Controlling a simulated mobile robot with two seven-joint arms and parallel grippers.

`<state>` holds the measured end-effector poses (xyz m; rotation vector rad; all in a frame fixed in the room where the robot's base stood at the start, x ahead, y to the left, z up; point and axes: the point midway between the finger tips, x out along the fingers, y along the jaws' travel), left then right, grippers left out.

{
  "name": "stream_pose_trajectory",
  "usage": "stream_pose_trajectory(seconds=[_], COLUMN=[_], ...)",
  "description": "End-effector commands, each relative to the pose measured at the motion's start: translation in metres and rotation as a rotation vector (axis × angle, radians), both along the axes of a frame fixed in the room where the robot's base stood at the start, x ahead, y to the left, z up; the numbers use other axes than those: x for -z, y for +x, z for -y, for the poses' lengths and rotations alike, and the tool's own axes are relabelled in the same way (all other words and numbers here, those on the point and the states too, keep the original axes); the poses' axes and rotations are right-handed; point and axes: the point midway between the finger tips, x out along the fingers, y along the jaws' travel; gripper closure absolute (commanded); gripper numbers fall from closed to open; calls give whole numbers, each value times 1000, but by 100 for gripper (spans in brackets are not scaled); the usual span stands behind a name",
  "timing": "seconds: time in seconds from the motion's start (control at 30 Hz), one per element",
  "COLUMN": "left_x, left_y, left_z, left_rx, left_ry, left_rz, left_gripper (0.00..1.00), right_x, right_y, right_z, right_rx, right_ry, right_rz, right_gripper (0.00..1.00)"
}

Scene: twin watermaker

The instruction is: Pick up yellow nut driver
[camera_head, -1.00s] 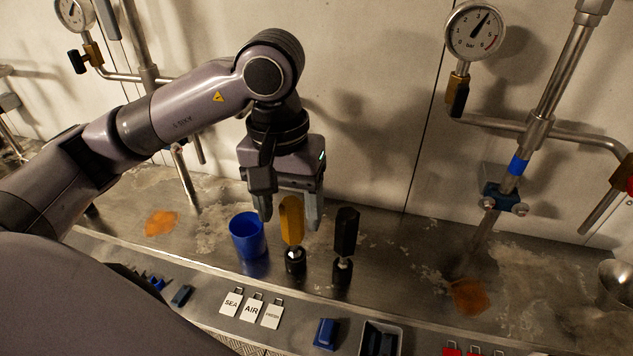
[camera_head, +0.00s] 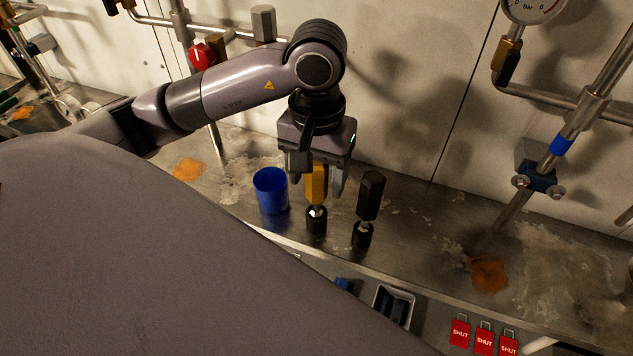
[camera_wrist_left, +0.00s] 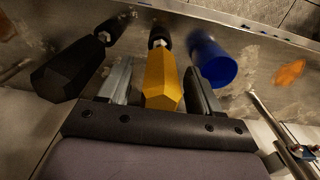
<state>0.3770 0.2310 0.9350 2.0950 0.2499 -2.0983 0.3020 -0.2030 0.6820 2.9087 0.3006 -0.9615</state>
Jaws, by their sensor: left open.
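The yellow nut driver (camera_head: 316,184) stands upright on the metal counter, its shaft end in a black base (camera_head: 316,220). My left gripper (camera_head: 317,184) is over it from above, with its fingers on either side of the yellow handle. In the left wrist view the yellow nut driver (camera_wrist_left: 162,82) lies between the two open fingers (camera_wrist_left: 160,88), with a gap on both sides. My right gripper is not in view.
A blue cup (camera_head: 271,190) stands close on the left and a black nut driver (camera_head: 369,195) close on the right. The wall with pipes (camera_head: 560,105) is behind. A small tray (camera_head: 393,305) and red SHUT tags (camera_head: 484,338) are in front.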

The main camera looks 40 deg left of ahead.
Motion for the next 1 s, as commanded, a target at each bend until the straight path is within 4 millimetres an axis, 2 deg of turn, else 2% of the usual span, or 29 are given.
stream_pose_trajectory(seconds=[0.1, 0.33, 0.37, 0.5, 0.53, 0.83, 1.0], left_x=[7, 8, 8, 8, 8, 7, -3], left_y=[0, 0, 0, 0, 0, 0, 0], left_z=[0, 0, 0, 0, 0, 0, 0], left_rx=[1, 0, 0, 0, 1, 1, 1], left_ry=[-1, -1, -1, -1, -1, -1, -1], left_rz=[-1, 2, 2, 1, 1, 2, 3], left_gripper=[36, 36, 39, 85, 88, 89, 89], right_x=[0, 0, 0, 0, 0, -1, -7], right_y=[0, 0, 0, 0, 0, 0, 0], right_z=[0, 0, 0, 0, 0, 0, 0], right_rx=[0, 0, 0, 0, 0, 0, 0], right_ry=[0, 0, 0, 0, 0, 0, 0], right_rz=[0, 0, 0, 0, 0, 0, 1], right_gripper=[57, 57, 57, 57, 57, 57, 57])
